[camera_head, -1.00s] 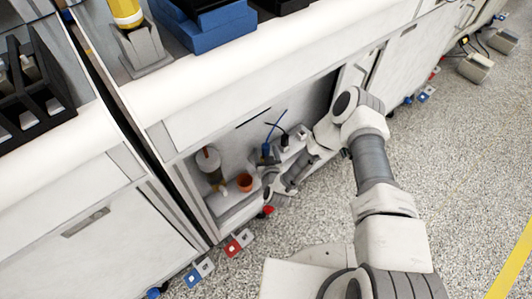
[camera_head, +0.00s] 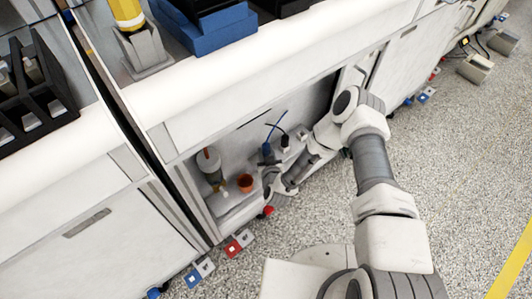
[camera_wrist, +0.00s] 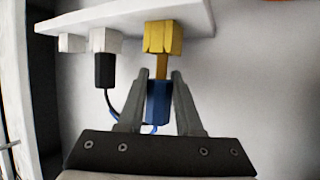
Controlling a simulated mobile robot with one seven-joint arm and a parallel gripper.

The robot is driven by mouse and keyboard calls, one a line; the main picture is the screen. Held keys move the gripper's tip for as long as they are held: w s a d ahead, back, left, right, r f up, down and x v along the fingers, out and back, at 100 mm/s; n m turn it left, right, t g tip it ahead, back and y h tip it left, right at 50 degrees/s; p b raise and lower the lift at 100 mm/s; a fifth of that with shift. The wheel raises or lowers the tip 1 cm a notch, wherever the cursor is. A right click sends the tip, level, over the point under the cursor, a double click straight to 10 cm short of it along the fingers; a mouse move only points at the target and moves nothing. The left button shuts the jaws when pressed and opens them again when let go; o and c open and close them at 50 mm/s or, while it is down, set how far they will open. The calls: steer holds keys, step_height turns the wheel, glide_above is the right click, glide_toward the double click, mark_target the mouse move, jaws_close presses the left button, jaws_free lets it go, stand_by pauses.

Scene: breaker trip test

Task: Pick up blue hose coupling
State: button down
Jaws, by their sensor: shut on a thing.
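The blue hose coupling (camera_wrist: 158,101) is between the two fingers of my gripper (camera_wrist: 160,95) in the wrist view. My gripper is shut on it. A yellow fitting (camera_wrist: 162,38) with a narrow stem is in line with the coupling, and the stem meets the coupling's end. A thin blue hose shows beyond the coupling, partly hidden by my gripper. In the head view, the blue coupling (camera_head: 267,149) is inside the open cabinet, with my gripper (camera_head: 267,161) at it; the fingers are small and hard to make out there.
A black plug (camera_wrist: 105,70) with a black cable sits beside the coupling on a white socket. The white shelf (camera_wrist: 130,14) carries these fittings. Cabinet walls surround my gripper closely.

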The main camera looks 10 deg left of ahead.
mark_target(267, 147)
step_height(267, 147, up, 4)
steer(key=shift+r+p, duration=0.15)
steer(key=shift+p, duration=0.95)
steer(key=s+d+r+p, duration=0.35)
steer(key=d+r, duration=0.25)
steer(key=d, duration=0.4)
steer(key=w+a+f+n+g+y, duration=0.1)
steer(key=a, duration=0.2)
steer(key=w+a+f+n+g+y+b, duration=0.1)
steer(key=a+n+y, duration=0.1)
steer(key=a, duration=0.1)
steer(key=w+a+n+g+y+b, duration=0.1)
steer(key=a+n+y, duration=0.1)
steer(key=a, duration=0.1)
steer(key=shift+w+f, duration=0.25)
steer(key=shift+f, duration=0.15)
steer(key=shift+a+n+g+y, duration=0.4)
steer(key=shift+a+n, duration=0.1)
steer(key=shift+a, duration=0.05)
steer(key=shift+f+b, duration=0.1)
steer(key=shift+b, duration=0.25)
step_height(267, 147, down, 3)
steer(key=b, duration=0.3)
steer(key=shift+f, duration=0.1)
steer(key=shift+f+b, duration=0.35)
steer(key=shift+f, duration=0.9)
steer(key=shift+f, duration=1.75)
